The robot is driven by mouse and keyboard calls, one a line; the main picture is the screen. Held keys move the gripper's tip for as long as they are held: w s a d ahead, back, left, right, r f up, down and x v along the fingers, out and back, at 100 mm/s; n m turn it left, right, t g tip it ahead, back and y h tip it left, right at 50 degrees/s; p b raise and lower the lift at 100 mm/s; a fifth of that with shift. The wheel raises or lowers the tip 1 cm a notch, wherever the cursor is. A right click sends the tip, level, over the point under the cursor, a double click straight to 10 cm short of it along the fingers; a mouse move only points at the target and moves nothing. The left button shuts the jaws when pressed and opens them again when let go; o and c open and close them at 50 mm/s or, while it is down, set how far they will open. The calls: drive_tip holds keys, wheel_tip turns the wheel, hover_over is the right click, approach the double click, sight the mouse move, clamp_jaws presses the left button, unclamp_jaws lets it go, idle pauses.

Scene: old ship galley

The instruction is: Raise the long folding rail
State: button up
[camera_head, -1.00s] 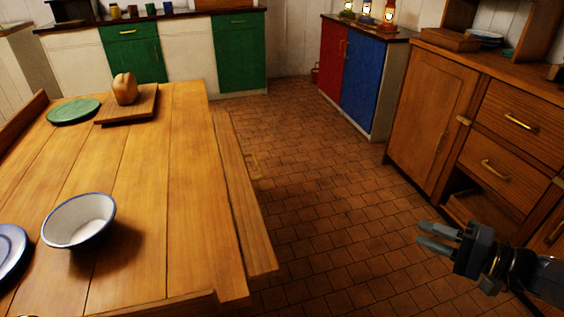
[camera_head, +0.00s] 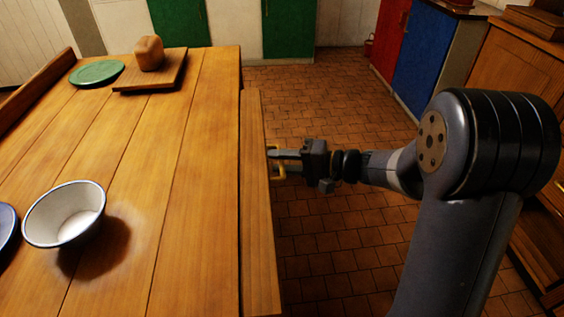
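The long folding rail (camera_head: 257,220) is a wooden board along the right edge of the table (camera_head: 150,170). It hangs folded down, a little below the tabletop, with a dark gap between them. A brass handle (camera_head: 281,174) shows on its outer side. My gripper (camera_head: 273,155) points left at this handle, with its fingertips at or against it beside the rail. The fingers show edge-on and overlap the handle, so I cannot tell whether they are closed around it.
On the table are a white bowl (camera_head: 65,215), a loaf (camera_head: 149,54) on a cutting board (camera_head: 150,78) and a green plate (camera_head: 97,73). A raised wooden rail (camera_head: 38,95) borders the far left. Blue (camera_head: 424,58) and red cabinets (camera_head: 389,35) stand behind. Tiled floor lies right of the table.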

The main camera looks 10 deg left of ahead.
drive_tip(key=shift+w+a, duration=0.1)
drive_tip(key=shift+a, duration=0.05)
drive_tip(key=shift+c, duration=0.2)
drive_tip(key=c, duration=0.6)
drive_tip(key=shift+f, duration=0.15)
clamp_jaws()
